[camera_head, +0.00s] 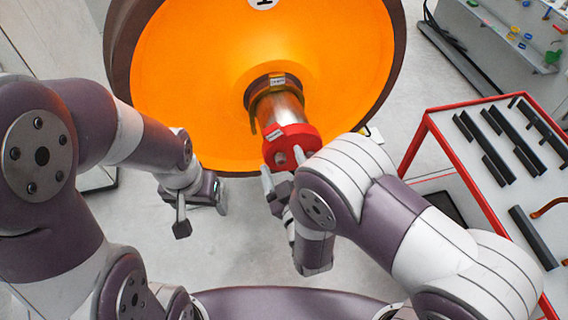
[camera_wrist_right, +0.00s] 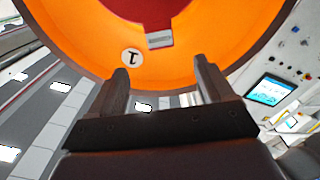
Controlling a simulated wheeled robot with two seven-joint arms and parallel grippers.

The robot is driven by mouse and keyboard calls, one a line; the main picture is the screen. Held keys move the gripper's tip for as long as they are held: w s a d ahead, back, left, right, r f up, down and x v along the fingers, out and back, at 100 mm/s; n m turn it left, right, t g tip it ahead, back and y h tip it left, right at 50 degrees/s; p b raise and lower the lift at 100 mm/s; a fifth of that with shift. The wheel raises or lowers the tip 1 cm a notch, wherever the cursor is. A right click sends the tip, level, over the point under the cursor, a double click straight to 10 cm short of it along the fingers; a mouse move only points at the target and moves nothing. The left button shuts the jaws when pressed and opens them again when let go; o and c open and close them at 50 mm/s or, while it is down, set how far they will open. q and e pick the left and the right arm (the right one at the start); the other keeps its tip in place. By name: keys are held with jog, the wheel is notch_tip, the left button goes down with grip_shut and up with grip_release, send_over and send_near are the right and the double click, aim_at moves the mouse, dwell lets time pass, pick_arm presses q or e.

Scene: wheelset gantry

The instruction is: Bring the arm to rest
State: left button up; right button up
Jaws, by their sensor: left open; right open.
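My right gripper (camera_head: 282,172) is open and sits just below the red cap (camera_head: 292,143) on the end of the wheelset's axle (camera_head: 279,108). The picture from the head does not show clearly whether its fingers touch the cap. In the right wrist view the two fingers of my right gripper (camera_wrist_right: 160,72) stand apart with nothing between them. The red cap (camera_wrist_right: 125,8) shows beyond them at the top. My left gripper (camera_head: 200,211) is open and empty, hanging over the floor left of the axle.
The large orange wheel (camera_head: 190,85) with a dark rim fills the top middle. A red-framed cart (camera_head: 455,165) with several dark bars stands at the right. A grey bench (camera_head: 500,40) with small colored parts is behind it. Pale floor (camera_head: 245,245) is open below the wheel.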

dwell(0.3)
jog(key=s+d+f+m+g+h, duration=0.25)
jog(key=s+f+g, duration=0.45)
jog(key=f+g, duration=0.4)
jog(key=s+d+r+m+g+h, duration=0.1)
jog(key=d+r+m+g, duration=0.1)
jog(key=d+r, duration=0.4)
jog(key=s+d+r+m+g+h, duration=0.2)
jog(key=d+r+m, duration=0.3)
jog(key=d, duration=0.7)
jog(key=shift+s+r+g, duration=0.3)
jog(key=shift+r+g, duration=0.1)
jog(key=shift+r, duration=0.2)
jog(key=shift+d, duration=0.1)
